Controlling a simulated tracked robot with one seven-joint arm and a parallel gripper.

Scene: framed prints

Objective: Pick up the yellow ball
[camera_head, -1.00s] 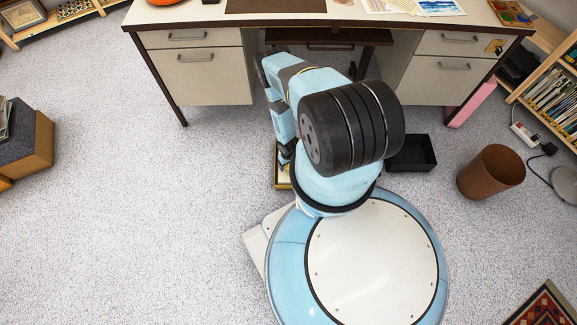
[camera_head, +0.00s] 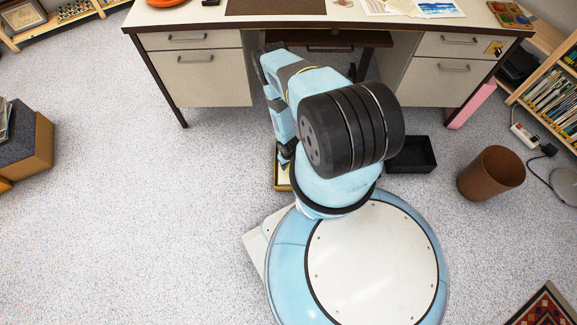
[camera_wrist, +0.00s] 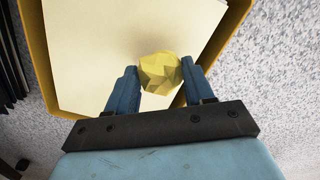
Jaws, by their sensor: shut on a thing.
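The yellow ball (camera_wrist: 160,72) has a faceted surface and sits between the fingertips of my gripper (camera_wrist: 158,84) in the wrist view. The two blue fingers are closed on it from either side. Behind the ball is a shallow tray (camera_wrist: 85,40) with a cream floor and a yellow rim. I cannot tell whether the ball touches the tray floor. In the head view, part of the tray (camera_head: 282,186) shows beside my arm, and my arm hides the ball.
A desk (camera_head: 205,78) with drawers stands at the back. A black bin (camera_head: 412,155) and a brown wastebasket (camera_head: 491,173) are to the right. A bookshelf (camera_head: 552,90) is at the right edge.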

